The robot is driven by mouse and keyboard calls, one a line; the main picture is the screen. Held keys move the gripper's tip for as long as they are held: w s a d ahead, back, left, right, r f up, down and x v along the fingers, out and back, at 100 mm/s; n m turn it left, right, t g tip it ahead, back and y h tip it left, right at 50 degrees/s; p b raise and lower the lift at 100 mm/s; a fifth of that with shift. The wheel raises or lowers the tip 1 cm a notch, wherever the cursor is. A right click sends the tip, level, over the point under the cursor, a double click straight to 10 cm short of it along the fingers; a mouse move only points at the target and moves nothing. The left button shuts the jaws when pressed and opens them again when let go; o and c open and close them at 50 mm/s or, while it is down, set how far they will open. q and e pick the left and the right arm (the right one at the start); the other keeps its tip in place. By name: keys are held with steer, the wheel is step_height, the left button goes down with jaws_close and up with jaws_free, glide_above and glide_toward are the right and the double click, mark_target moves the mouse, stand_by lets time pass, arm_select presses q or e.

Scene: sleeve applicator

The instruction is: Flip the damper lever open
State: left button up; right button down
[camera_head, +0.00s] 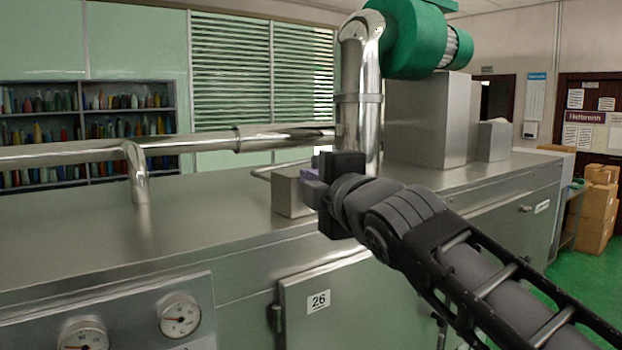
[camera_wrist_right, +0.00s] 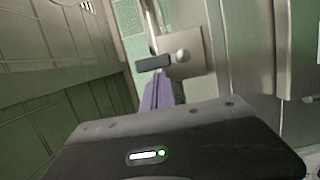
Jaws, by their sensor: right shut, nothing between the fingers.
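In the right wrist view, a short dark bar (camera_wrist_right: 153,63), which looks like the damper lever, has a pale round knob (camera_wrist_right: 183,55) at its right end. It lies in front of a pale metal box (camera_wrist_right: 200,75). In the head view a metal box (camera_head: 287,196) stands on the machine top, partly hidden behind my right gripper. The lever cannot be made out there. My right gripper (camera_head: 309,184) has purple fingers, which are shut and empty beside this box. In the wrist view its fingertips (camera_wrist_right: 158,78) are close to the bar; I cannot tell whether they touch.
A shiny pipe (camera_head: 200,142) runs across the steel machine top (camera_head: 90,230) and meets a vertical duct (camera_head: 358,110) under a green blower (camera_head: 410,40). Dial gauges (camera_head: 180,316) and a door marked 26 (camera_head: 345,300) are on the front. The left machine top is clear.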

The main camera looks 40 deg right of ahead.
steer(key=shift+d+r+m, duration=0.2)
steer(key=shift+d+m, duration=0.1)
steer(key=shift+m, duration=0.4)
arm_select(q)
steer(key=shift+f+b, duration=0.5)
steer(key=shift+b, duration=0.1)
arm_select(e)
steer(key=d+f+m+g+y, duration=0.1)
steer(key=d+m+y, duration=0.3)
steer(key=m, duration=1)
steer(key=shift+d+f+g, duration=0.25)
steer(key=shift+d+g, duration=0.35)
steer(key=shift+d, duration=0.75)
steer(key=shift+s, duration=0.1)
arm_select(q)
steer(key=shift+r, duration=0.1)
steer(key=shift+s+d+r+p, duration=0.4)
steer(key=shift+s+d+p, duration=0.1)
steer(key=shift+p, duration=0.1)
arm_select(e)
steer(key=s+r, duration=0.6)
steer(key=s, duration=0.3)
steer(key=shift+s+a+r, duration=0.15)
steer(key=shift+s+r, duration=0.05)
steer(key=shift+s, duration=0.15)
